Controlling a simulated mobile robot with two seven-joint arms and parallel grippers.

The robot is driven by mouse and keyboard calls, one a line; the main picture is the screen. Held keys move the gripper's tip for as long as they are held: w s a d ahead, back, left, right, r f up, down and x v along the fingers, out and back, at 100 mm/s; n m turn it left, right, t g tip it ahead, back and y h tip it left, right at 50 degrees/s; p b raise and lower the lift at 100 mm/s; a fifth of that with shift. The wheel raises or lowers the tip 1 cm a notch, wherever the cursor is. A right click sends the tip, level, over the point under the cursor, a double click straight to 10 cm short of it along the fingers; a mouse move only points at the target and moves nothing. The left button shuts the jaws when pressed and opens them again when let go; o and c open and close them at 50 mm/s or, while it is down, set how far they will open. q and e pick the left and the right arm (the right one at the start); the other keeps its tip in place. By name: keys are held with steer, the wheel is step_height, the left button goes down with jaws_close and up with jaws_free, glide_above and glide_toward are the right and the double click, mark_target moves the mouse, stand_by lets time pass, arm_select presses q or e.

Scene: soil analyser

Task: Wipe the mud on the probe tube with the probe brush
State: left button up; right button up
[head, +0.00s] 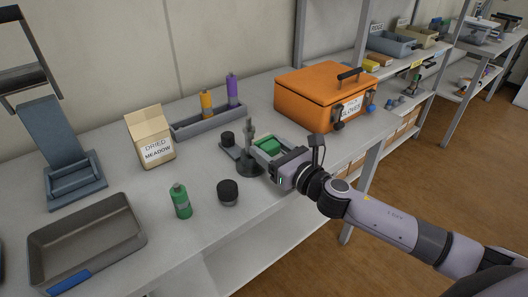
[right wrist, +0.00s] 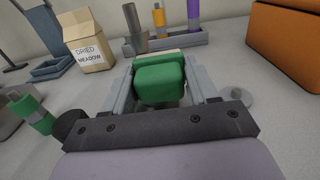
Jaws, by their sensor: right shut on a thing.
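My right gripper (head: 268,150) reaches in from the right and is shut on the probe brush (head: 268,146). In the right wrist view the brush is a green block (right wrist: 160,84) between the fingers, with a pale strip at its far side. The probe tube (head: 250,134) is a grey metal tube standing in a dark round base, just left of the brush. It also shows beyond the brush in the right wrist view (right wrist: 134,26). I cannot tell whether brush and tube touch, and mud is too small to make out. My left gripper is out of view.
A dark-capped stand (head: 228,138) is beside the tube. A dried meadow box (head: 150,138), a bottle rack (head: 208,122) and an orange case (head: 322,95) stand behind.

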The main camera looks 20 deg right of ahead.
steer(key=shift+a, duration=0.2)
steer(key=shift+s+a+r+p, duration=0.15)
steer(key=shift+a+p, duration=0.1)
steer(key=shift+a, duration=0.2)
steer(key=shift+s+a+p, duration=0.1)
steer(key=shift+a+p, duration=0.1)
steer(key=shift+a, duration=0.25)
steer(key=shift+s+a, duration=0.25)
steer(key=shift+a, duration=0.7)
steer(key=shift+a+p, duration=0.1)
steer(key=shift+p, duration=0.25)
steer(key=shift+w+d, duration=0.2)
steer(key=shift+d, duration=0.5)
steer(key=shift+w+d, duration=0.2)
steer(key=shift+d, duration=0.45)
steer(key=shift+w+d, duration=0.2)
steer(key=shift+d, duration=0.5)
steer(key=shift+w, duration=0.1)
steer(key=shift+a, duration=0.15)
steer(key=shift+s+a+p, duration=0.3)
steer(key=shift+s+a, duration=0.1)
steer(key=shift+a, duration=0.5)
steer(key=shift+s+a+p, duration=0.25)
steer(key=shift+s+a, duration=0.15)
steer(key=shift+a, duration=0.45)
